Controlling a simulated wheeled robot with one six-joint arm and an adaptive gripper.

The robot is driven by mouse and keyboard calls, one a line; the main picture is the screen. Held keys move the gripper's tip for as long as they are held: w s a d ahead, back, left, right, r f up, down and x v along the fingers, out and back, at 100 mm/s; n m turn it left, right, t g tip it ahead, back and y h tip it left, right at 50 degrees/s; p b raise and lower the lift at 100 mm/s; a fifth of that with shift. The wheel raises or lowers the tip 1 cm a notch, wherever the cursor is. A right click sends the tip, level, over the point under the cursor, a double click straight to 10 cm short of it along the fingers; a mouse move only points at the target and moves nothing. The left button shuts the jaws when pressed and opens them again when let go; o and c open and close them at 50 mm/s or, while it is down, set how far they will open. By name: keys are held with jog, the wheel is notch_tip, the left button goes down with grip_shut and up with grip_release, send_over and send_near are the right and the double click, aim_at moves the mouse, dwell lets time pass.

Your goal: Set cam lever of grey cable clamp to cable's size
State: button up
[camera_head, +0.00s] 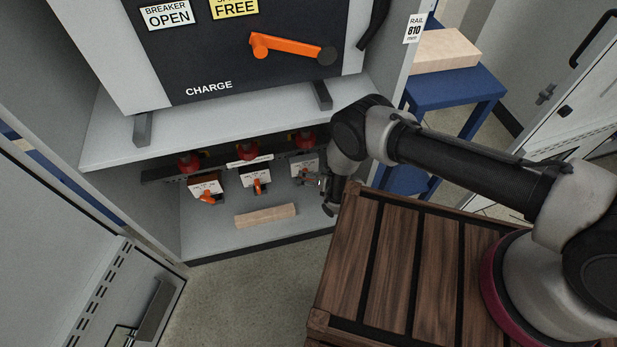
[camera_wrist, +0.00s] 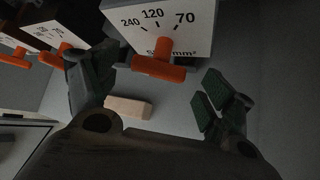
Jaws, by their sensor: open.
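Three cable clamps hang in a row under the cabinet shelf, below red cable parts. The right clamp (camera_head: 305,168) has the greyest plate and is nearest my gripper (camera_head: 326,196); its lever is not clear there. In the wrist view, a clamp plate (camera_wrist: 165,28) marked 240, 120, 70 and mm² fills the top middle. Its orange cam lever (camera_wrist: 158,68) lies roughly crosswise below the numbers; which mark it points to cannot be told. My gripper (camera_wrist: 158,92) is open and empty, with its fingers below and either side of the lever, apparently apart from it.
The middle clamp (camera_head: 255,180) and left clamp (camera_head: 205,186) carry orange levers. A light wooden block (camera_head: 266,215) lies on the cabinet floor below. A wooden slatted crate (camera_head: 385,270) stands in front. The shelf edge (camera_head: 240,140) is above the clamps.

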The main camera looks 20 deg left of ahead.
jog(key=shift+x, duration=1.7)
jog(key=c, duration=1)
